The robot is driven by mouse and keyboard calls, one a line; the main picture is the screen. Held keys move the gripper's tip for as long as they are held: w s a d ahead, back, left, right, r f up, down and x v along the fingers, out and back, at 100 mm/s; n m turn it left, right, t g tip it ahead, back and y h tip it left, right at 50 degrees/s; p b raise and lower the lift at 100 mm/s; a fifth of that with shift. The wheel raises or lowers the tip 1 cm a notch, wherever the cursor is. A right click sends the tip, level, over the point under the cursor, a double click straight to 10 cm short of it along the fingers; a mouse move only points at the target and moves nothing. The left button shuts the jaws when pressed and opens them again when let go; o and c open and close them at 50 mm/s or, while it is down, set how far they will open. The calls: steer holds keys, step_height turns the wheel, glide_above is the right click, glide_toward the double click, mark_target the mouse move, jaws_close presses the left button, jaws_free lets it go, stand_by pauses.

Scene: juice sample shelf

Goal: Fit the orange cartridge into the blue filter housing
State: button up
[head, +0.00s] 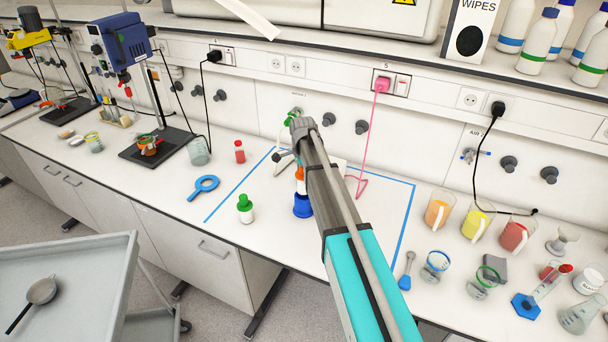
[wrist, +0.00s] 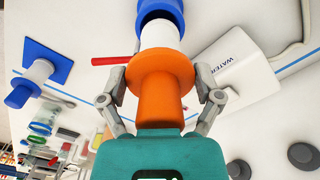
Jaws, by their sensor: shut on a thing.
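The orange cartridge (wrist: 160,85) has a wide flange and a white section (wrist: 160,38). My gripper (wrist: 162,88) is shut on it, one finger on each side of the flange. The blue filter housing (wrist: 160,10) is at the top of the wrist view, in line with the white section. The white end overlaps the housing's mouth there; I cannot tell how far it is inside. In the head view the cartridge (head: 300,174) is directly above the upright blue housing (head: 303,206), partly hidden by my arm.
A blue tape outline (head: 413,215) surrounds the work area. A white box marked WATER (wrist: 235,75) stands close by. Beakers of coloured juice (head: 438,211) are at the right.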

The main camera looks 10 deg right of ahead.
mark_target(303, 193)
steer(key=shift+f, duration=0.4)
steer(key=shift+f+b, duration=4.05)
steer(key=shift+b, duration=0.2)
stand_by(2.3)
steer(key=shift+s, duration=0.15)
stand_by(0.5)
steer(key=o, duration=1)
